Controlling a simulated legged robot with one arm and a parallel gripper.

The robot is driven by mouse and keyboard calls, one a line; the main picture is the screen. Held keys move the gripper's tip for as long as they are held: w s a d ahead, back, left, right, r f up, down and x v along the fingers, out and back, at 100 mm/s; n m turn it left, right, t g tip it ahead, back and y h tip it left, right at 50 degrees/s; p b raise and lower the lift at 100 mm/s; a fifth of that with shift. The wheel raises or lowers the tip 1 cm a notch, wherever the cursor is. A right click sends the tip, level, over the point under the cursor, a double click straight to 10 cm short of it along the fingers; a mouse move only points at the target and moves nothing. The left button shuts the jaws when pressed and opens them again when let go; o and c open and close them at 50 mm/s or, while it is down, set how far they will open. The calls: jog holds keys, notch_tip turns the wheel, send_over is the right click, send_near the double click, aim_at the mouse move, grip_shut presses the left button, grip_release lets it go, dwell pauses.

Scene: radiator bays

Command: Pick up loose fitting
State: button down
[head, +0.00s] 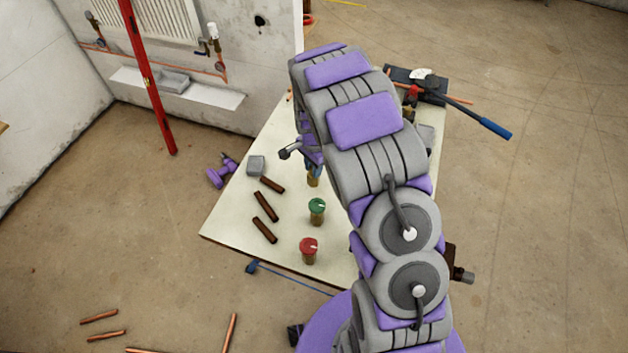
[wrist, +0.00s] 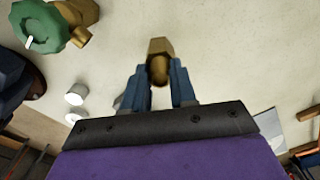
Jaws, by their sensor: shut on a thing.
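In the wrist view my gripper (wrist: 158,88) has its two blue fingers closed on a small brass fitting (wrist: 160,48). The fitting sits between the fingertips, with its faceted end showing beyond them. In the head view my arm hides most of my gripper, and the brass fitting (head: 313,181) shows just below the blue fingers, over the pale tabletop. I cannot tell from these frames whether it touches the table.
The table (head: 232,215) bears a green-capped valve (head: 317,208), a red-capped valve (head: 309,248), short copper pipes (head: 265,206) and a grey block (head: 256,165). A blue-handled tool (head: 494,128) juts past the right edge. A purple drill (head: 222,172) lies left. Loose pipes (head: 107,336) lie on the floor.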

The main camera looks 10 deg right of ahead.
jog(key=shift+r+p, duration=0.7)
jog(key=shift+r, duration=1.6)
